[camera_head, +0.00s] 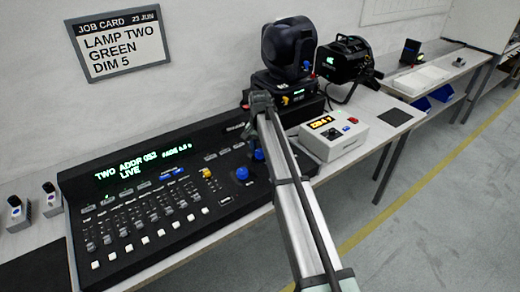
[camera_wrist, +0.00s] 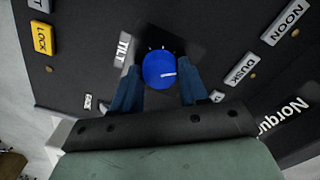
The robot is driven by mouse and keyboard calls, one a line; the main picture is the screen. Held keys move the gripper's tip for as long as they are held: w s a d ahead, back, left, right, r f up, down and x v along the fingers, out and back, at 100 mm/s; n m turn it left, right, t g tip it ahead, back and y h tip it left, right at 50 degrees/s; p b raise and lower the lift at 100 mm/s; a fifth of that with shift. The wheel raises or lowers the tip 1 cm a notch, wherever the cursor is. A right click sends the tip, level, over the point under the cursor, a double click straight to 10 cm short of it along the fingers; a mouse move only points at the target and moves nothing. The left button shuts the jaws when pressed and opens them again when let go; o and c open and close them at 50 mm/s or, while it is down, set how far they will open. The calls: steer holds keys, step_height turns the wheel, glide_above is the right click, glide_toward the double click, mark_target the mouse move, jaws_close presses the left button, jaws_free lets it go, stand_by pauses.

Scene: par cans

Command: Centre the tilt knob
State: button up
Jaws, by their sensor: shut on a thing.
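The blue tilt knob (camera_wrist: 160,70) sits beside a white TILT label (camera_wrist: 123,48) in the wrist view. In the head view my gripper reaches down at the right end of the black lighting desk (camera_head: 225,202). A blue knob (camera_head: 259,155) shows beside my arm there, and another blue knob (camera_head: 242,173) stands nearer, clear of the fingers.
The desk has several faders and a lit display (camera_head: 140,172) reading "TWO", "LIVE". A moving-head lamp (camera_head: 288,48), a second black lamp (camera_head: 345,60) and a white box (camera_head: 333,136) with an amber readout stand beyond. NOON (camera_wrist: 285,22) and DUSK (camera_wrist: 239,68) keys lie near the fingers.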

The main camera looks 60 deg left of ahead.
mark_target(260, 152)
steer(key=m, duration=0.6)
steer(key=shift+m, duration=0.4)
stand_by(0.4)
steer(key=o, duration=1.1)
steer(key=shift+c, duration=0.2)
step_height(260, 152, up, 14)
steer(key=shift+f, duration=0.1)
